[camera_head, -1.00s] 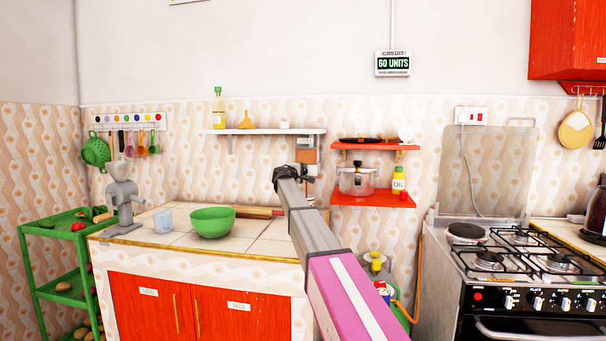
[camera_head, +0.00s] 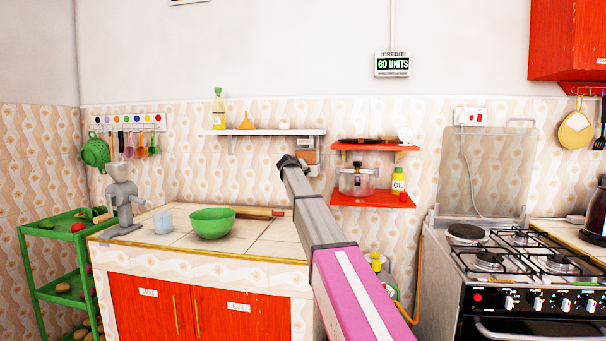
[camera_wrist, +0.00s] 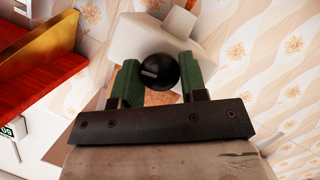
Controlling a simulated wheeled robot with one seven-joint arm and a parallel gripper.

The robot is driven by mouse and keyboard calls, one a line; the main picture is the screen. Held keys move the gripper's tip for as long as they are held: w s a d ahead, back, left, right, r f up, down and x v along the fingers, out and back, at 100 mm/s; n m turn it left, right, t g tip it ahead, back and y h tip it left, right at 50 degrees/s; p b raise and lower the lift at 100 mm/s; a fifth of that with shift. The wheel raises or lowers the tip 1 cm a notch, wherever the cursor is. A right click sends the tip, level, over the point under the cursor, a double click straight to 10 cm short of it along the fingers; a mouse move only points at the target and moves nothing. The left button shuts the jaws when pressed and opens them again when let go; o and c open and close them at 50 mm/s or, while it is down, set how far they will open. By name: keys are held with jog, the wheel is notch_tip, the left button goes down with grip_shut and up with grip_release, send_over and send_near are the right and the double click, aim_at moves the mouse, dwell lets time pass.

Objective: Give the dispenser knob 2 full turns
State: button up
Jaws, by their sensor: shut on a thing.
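The dispenser (camera_head: 308,156) hangs on the wall below the right end of the white shelf, largely hidden by my arm in the head view. In the wrist view its body (camera_wrist: 145,32) is a pale block. The dispenser knob (camera_wrist: 160,72) is round and black with a short white mark, which lies nearly level, tilted slightly. My gripper (camera_wrist: 159,76) has its two green fingers on either side of the knob, shut on it. In the head view my gripper (camera_head: 289,161) is at the dispenser, but its fingers are too small to make out.
A white shelf (camera_head: 265,132) is above left. Red shelves (camera_head: 372,199) holding a pot (camera_head: 357,180) and an oil bottle (camera_head: 398,181) stand close on the right. Below are the tiled counter (camera_head: 265,245), a green bowl (camera_head: 212,223) and a rolling pin (camera_head: 262,212).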

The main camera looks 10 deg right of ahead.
jog(key=shift+s+m+y, duration=0.1)
jog(key=shift+m+y, duration=0.3)
jog(key=shift+m, duration=0.4)
jog(key=o, duration=0.9)
jog(key=v, duration=1)
jog(key=shift+s+a+r, duration=0.1)
jog(key=shift+s+r, duration=0.05)
jog(key=shift+s, duration=0.2)
